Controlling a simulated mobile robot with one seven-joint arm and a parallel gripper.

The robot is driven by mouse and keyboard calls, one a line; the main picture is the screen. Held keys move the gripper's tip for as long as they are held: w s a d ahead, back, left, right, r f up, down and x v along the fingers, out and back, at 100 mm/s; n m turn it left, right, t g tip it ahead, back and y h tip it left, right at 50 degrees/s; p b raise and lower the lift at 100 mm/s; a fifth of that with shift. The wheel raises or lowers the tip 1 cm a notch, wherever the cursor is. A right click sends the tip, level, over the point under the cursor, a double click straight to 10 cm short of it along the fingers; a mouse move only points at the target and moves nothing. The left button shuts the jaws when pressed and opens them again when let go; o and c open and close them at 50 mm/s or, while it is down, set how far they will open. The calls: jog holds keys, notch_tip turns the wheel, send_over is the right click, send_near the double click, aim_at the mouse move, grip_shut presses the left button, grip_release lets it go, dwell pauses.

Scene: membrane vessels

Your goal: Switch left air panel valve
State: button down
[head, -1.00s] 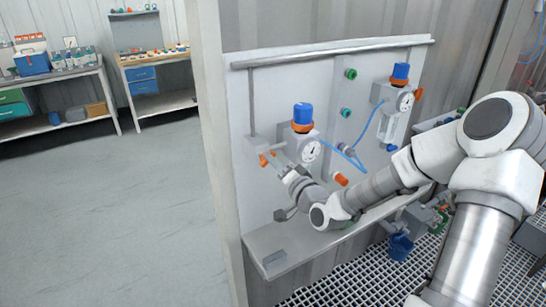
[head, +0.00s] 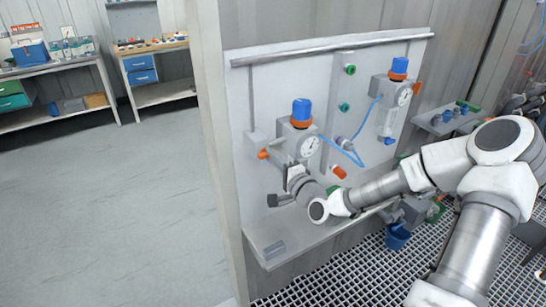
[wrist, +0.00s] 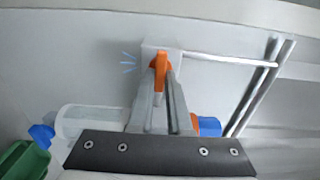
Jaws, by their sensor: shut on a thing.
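The left air panel valve has an orange handle (wrist: 161,70) on a pale block, and the handle stands upright in the wrist view. In the head view, an orange part of it (head: 263,154) shows at the left side of the white panel (head: 240,110). My gripper (wrist: 163,88) is shut on the handle, with a finger on each side of it. In the head view my gripper (head: 283,160) reaches the valve from the lower right and hides part of it. The left regulator, with a blue knob (head: 302,110) and a round gauge (head: 309,147), is just right of the valve.
A second regulator with a blue knob (head: 399,65) is at the panel's right. Green fittings, an orange fitting (head: 339,172) and blue tubing (head: 345,152) lie between the regulators. A ledge (head: 290,240) runs below. The floor at left is clear.

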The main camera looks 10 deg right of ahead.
dwell(0.4)
jog(key=c, duration=0.9)
grip_release()
jog(key=shift+o, duration=0.2)
jog(key=p+v, duration=0.8)
jog(key=v, duration=0.9)
jog(key=shift+s, duration=0.15)
